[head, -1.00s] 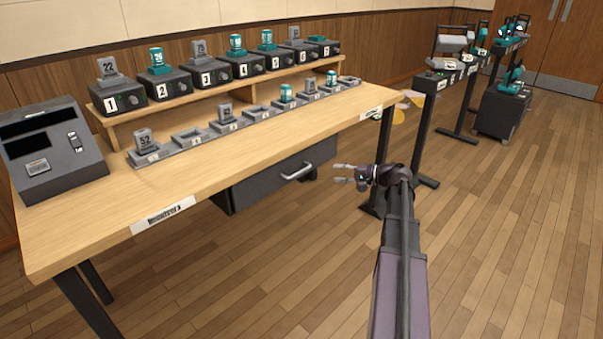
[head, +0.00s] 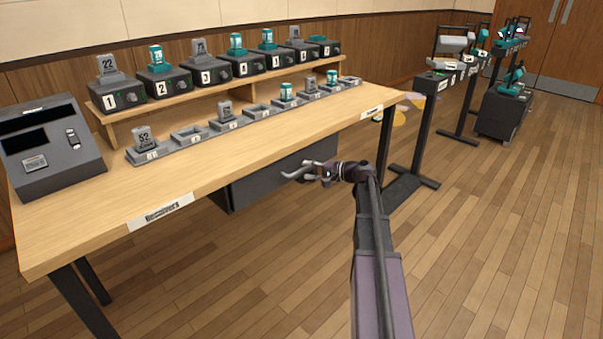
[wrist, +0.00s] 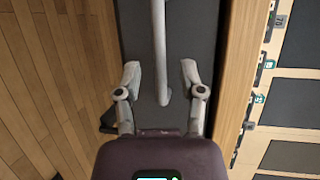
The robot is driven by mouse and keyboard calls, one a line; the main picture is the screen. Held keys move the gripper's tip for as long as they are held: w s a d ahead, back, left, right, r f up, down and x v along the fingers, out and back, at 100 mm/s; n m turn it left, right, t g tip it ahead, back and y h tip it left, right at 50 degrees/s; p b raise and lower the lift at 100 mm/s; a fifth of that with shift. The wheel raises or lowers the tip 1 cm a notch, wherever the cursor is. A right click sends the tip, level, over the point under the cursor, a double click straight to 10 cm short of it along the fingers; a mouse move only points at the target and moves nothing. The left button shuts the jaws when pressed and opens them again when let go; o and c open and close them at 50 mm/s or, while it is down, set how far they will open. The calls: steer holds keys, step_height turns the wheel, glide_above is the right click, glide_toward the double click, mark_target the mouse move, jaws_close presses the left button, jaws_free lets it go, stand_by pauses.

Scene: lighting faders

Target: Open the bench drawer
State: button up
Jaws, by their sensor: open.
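The dark grey bench drawer (head: 257,187) hangs under the wooden bench and looks shut. Its light metal bar handle (head: 289,175) is partly hidden by my gripper in the head view. My gripper (head: 302,172) is open at the drawer front. In the wrist view, my gripper (wrist: 161,72) has its two fingers apart, one on each side of the handle (wrist: 160,55). The handle's end lies between the fingers. I cannot tell whether either finger touches it.
The bench top (head: 95,225) is just above the drawer and carries a row of small trays and a grey console (head: 55,150). A dark stand (head: 405,185) is behind my arm. The wooden floor (head: 480,260) at the right is clear.

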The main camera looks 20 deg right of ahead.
steer(key=shift+x, duration=1.4)
jaws_close()
